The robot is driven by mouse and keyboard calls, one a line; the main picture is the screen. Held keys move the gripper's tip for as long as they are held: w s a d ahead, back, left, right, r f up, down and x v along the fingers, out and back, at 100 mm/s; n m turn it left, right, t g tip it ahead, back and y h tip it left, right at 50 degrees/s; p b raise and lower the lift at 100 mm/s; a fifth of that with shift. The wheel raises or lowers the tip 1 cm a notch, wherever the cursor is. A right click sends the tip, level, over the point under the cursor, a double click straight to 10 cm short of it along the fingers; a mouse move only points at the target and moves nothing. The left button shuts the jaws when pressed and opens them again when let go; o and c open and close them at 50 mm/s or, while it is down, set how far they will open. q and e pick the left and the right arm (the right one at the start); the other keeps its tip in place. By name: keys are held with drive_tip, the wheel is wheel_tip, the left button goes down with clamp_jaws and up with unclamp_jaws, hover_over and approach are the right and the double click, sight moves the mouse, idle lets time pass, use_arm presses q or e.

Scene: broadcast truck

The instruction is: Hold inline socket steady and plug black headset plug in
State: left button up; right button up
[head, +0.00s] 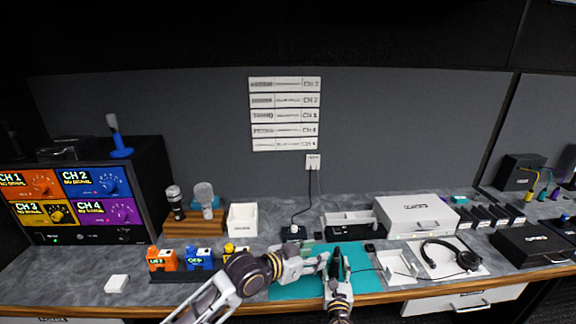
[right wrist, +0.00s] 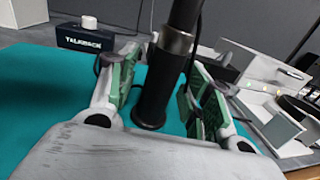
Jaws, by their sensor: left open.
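In the right wrist view a black cylinder (right wrist: 152,95) with a grey collar stands between the green-padded fingers of my right gripper (right wrist: 160,85). Whether the pads press on it is unclear. I cannot tell whether it is the inline socket or the headset plug. In the head view my right gripper (head: 337,268) is over the turquoise mat, its fingers beside the dark piece. My left gripper (head: 318,262) is open and comes in from the left, close beside it. The black headset (head: 464,259) lies at the right; its thin cable runs left toward my right gripper.
The turquoise mat (head: 370,285) lies under both grippers. A black TALKBACK box (right wrist: 85,38) stands behind. A white holder (head: 398,268) and a white case (head: 415,215) are to the right. Orange, blue and yellow blocks (head: 198,259) stand left. Bare counter shows at far left.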

drive_tip(key=shift+s, duration=0.15)
drive_tip(key=s+a, duration=0.1)
drive_tip(key=s, duration=1)
drive_tip(key=shift+s+a, duration=0.3)
idle(0.4)
